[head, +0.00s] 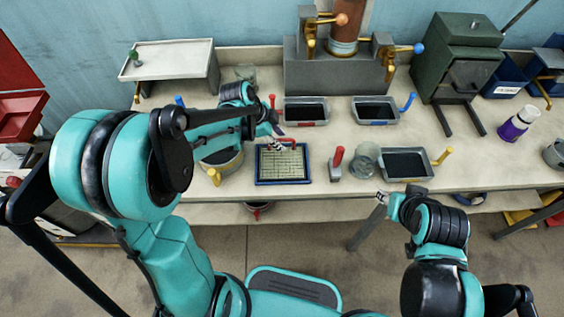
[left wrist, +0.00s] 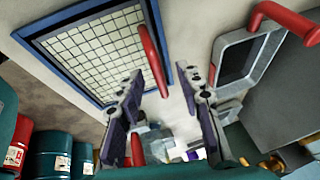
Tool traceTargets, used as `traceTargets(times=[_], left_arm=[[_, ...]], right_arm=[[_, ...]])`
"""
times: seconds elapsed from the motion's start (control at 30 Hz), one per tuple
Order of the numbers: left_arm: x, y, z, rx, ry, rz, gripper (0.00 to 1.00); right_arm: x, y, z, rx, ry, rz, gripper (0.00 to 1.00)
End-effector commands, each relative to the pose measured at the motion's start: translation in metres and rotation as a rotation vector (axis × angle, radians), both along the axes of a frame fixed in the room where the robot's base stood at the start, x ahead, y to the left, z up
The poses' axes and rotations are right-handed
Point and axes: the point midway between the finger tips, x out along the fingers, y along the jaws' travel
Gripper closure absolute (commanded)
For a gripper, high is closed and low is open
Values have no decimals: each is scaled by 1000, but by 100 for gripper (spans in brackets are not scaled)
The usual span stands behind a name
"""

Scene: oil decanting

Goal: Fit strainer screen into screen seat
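A strainer screen with a cream grid (head: 282,165) lies flat within a blue rectangular frame (head: 258,183) on the bench. The frame looks like the screen seat. In the left wrist view the grid (left wrist: 95,50) sits inside the blue rim (left wrist: 70,96), with a red handle (left wrist: 152,62) along one side. I cannot tell whether the screen is fully down. My left gripper (head: 277,144) hovers by the handle side; in the left wrist view its fingers (left wrist: 165,110) are apart with nothing between them. My right gripper (head: 381,198) is small, in front of the bench edge.
Grey trays with dark insides (head: 404,166) stand right of the frame and behind it (head: 306,112). A glass jar (head: 364,160) and a red-handled block (head: 336,166) are close on the right. A purple-white bottle (head: 518,124) stands farther right.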

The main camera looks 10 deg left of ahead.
Motion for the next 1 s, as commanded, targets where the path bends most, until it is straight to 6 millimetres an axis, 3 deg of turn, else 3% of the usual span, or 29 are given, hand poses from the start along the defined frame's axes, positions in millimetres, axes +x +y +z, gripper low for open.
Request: traceTargets(times=[0.17, 0.3, 0.33, 0.73, 0.87, 1.0], left_arm=[[0, 0, 1, 0, 0, 0, 64], [0, 0, 1, 1, -1, 1, 98], [0, 0, 1, 1, -1, 1, 100], [0, 0, 4, 1, 0, 1, 100], [0, 0, 23, 0, -1, 1, 100], [0, 0, 55, 0, -1, 1, 100]], right_arm=[[0, 0, 1, 0, 0, 0, 61], [0, 0, 1, 0, 0, 0, 61], [0, 0, 1, 0, 0, 0, 61], [0, 0, 3, 0, 0, 0, 61], [0, 0, 12, 0, 0, 0, 61], [0, 0, 25, 0, 0, 0, 61]])
